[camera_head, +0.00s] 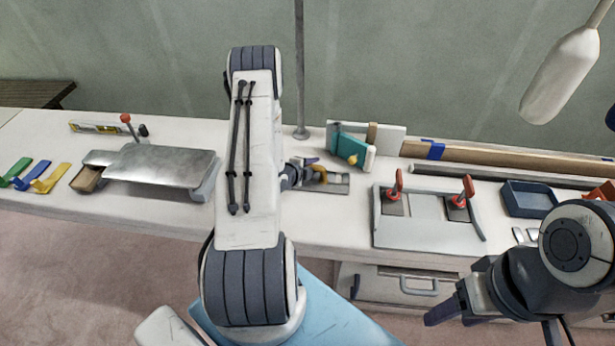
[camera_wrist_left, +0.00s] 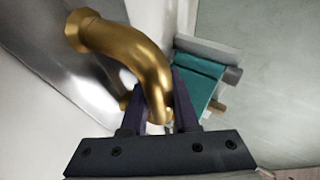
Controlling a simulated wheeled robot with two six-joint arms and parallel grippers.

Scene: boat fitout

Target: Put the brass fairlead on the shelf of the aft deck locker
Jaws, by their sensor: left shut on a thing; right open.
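The brass fairlead is a curved, flanged, gold-coloured piece; it fills the upper middle of the left wrist view (camera_wrist_left: 125,45). My left gripper (camera_wrist_left: 158,95) is shut on it, one dark finger on each side. In the head view the fairlead (camera_head: 321,174) shows small beside my left gripper (camera_head: 306,167), above or at a grey metal plate (camera_head: 335,187) on the bench; I cannot tell if it touches. My left arm hides part of the bench. My right gripper (camera_head: 449,311) is open and empty at the bench's front right. I cannot identify the locker shelf for certain.
A teal block (camera_head: 350,144) stands behind the left gripper. A white fixture with red-handled clamps (camera_head: 430,228) and a blue tray (camera_head: 528,198) lie to the right. A grey-topped box (camera_head: 160,165) is at left. A drawer unit (camera_head: 390,284) is under the bench. A thin post (camera_head: 300,70) rises behind.

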